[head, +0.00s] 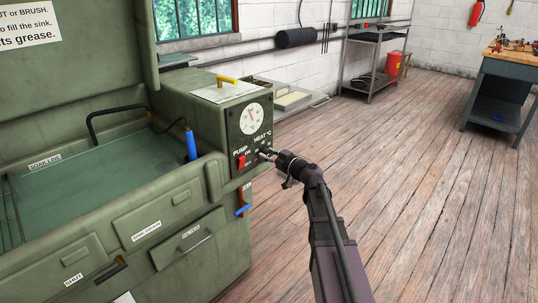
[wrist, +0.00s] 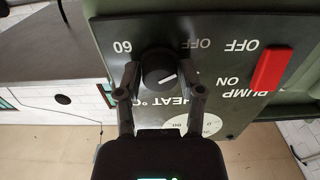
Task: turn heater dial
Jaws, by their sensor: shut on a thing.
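The heater dial (wrist: 160,70) is a black round knob with a white pointer line, on the dark control panel (wrist: 215,70) of the green parts washer. The wrist view is upside down, with "HEAT °C", "60" and "OFF" marked around the dial. My gripper (wrist: 158,78) is shut on the dial, one finger on each side. In the head view my gripper (head: 268,154) reaches the panel from the right, and the dial is mostly hidden behind it.
A red pump switch (head: 242,162) sits left of the dial, below a round white gauge (head: 251,118). A blue-handled brush (head: 191,145) stands at the sink. Wooden floor (head: 420,150) to the right is clear up to a workbench (head: 500,85).

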